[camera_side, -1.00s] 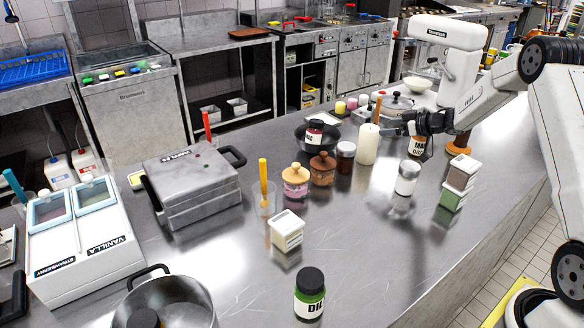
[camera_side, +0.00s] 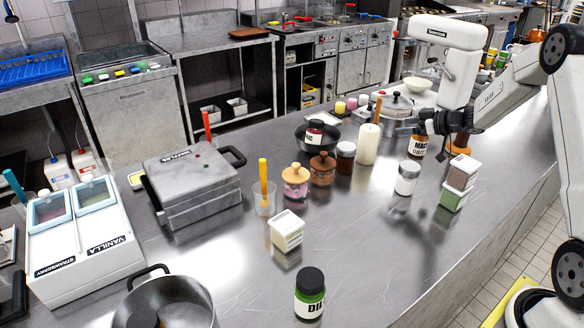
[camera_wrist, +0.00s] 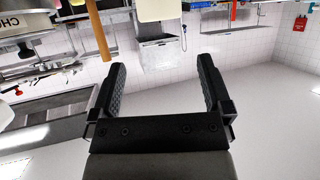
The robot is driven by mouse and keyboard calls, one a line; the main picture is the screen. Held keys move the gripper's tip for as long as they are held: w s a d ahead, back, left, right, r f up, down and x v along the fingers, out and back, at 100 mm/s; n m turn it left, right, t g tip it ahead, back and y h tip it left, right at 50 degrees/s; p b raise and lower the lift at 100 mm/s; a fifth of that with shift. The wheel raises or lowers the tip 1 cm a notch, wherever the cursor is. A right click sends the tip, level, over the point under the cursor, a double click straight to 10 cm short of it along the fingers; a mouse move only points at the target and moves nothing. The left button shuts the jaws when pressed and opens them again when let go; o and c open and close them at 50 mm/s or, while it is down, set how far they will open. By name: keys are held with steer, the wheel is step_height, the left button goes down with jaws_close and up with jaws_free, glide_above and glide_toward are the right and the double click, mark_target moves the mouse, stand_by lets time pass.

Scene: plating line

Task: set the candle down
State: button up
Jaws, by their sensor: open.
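The candle (camera_side: 367,144) is a tall cream cylinder. It stands upright on the steel counter (camera_side: 350,230), among jars near the back. My gripper (camera_side: 420,122) is to the right of the candle and raised above the counter, apart from it. In the wrist view my gripper (camera_wrist: 158,88) has its two dark fingers spread wide with nothing between them.
A labelled bottle (camera_side: 417,146) stands below my gripper. A white-lidded jar (camera_side: 407,178) and stacked tubs (camera_side: 459,182) stand nearer the front right. The front middle of the counter is mostly clear.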

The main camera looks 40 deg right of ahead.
steer(key=w+a+r+m+h, duration=0.1)
steer(key=a+r+m+h, duration=0.1)
steer(key=a+h, duration=0.35)
steer(key=s+a+f+g, duration=0.2)
steer(key=s+a+g, duration=0.3)
steer(key=s+a, duration=0.6)
steer(key=s+a+f+m+g+y, duration=0.1)
steer(key=s+a+f+g, duration=0.2)
steer(key=s+a, duration=0.9)
steer(key=shift+s+m+g, duration=0.2)
steer(key=shift+m+g, duration=0.1)
steer(key=shift+g, duration=0.8)
